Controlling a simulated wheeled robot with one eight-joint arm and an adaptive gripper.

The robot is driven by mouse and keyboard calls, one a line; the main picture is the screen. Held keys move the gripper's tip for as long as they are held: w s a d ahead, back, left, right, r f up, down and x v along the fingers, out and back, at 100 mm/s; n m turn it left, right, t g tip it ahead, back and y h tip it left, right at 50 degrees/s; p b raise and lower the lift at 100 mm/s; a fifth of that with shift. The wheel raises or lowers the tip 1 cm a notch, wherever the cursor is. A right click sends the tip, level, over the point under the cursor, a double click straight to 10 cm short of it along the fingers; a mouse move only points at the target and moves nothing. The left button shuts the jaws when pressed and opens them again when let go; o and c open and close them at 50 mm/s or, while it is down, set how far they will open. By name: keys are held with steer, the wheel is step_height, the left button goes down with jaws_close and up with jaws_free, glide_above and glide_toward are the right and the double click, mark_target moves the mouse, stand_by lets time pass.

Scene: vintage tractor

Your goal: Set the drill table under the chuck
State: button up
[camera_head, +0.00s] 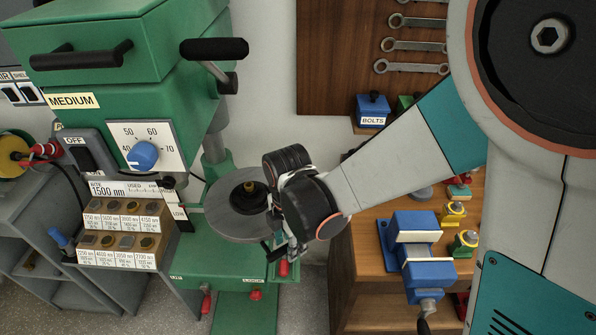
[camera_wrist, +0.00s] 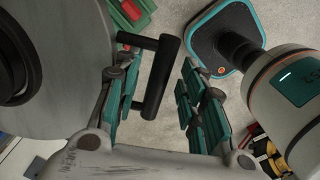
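The round grey drill table (camera_head: 226,222) stands on the green drill press (camera_head: 130,95), with a dark round piece (camera_head: 247,196) on top. In the wrist view the table (camera_wrist: 62,50) fills the left side. A black bar handle (camera_wrist: 163,75) sticks out beside it. My gripper (camera_head: 284,243) is at the table's right edge in the head view, its fingertips partly hidden. In the wrist view my gripper (camera_wrist: 156,98) is open, with one finger on each side of the handle. The handle lies nearer the left finger; contact cannot be told. I cannot clearly make out the chuck.
A wooden bench (camera_head: 365,290) with a blue vise (camera_head: 415,250) stands to the right. A front shelf of labelled bits (camera_head: 118,240) is at the left. Red-tipped levers (camera_head: 283,267) are below the table. A black feed lever (camera_head: 214,49) sticks out above.

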steer(key=shift+w+d+n, duration=0.3)
steer(key=shift+w+d, duration=0.6)
steer(key=shift+d, duration=0.25)
step_height(320, 180, up, 16)
steer(key=p, duration=1.1)
stand_by(0.5)
steer(key=shift+s, duration=0.1)
steer(key=shift+c, duration=0.4)
